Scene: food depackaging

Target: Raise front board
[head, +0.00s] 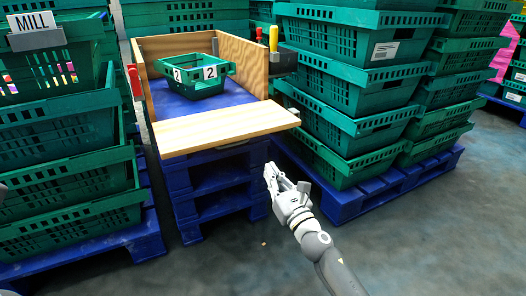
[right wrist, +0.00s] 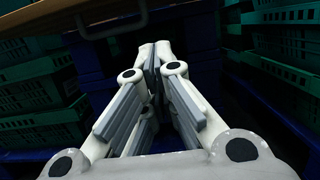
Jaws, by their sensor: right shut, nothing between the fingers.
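The front board (head: 228,128) is a light wooden panel at the front of a wooden-sided box on blue pallets. It lies folded down, about level, sticking out toward me. In the right wrist view its underside edge (right wrist: 50,15) shows at the top left. My right gripper (head: 270,172) is below the board's right end, apart from it, in front of the pallet stack. Its fingers are together and empty, and they also show in the right wrist view (right wrist: 155,50). My left gripper is not in view.
A green crate marked 2 (head: 197,88) stands inside the box on a blue floor. Tall stacks of green crates (head: 350,95) stand close on the right, and more crates (head: 65,170) on the left, all on blue pallets. The grey floor (head: 430,235) is free at the front right.

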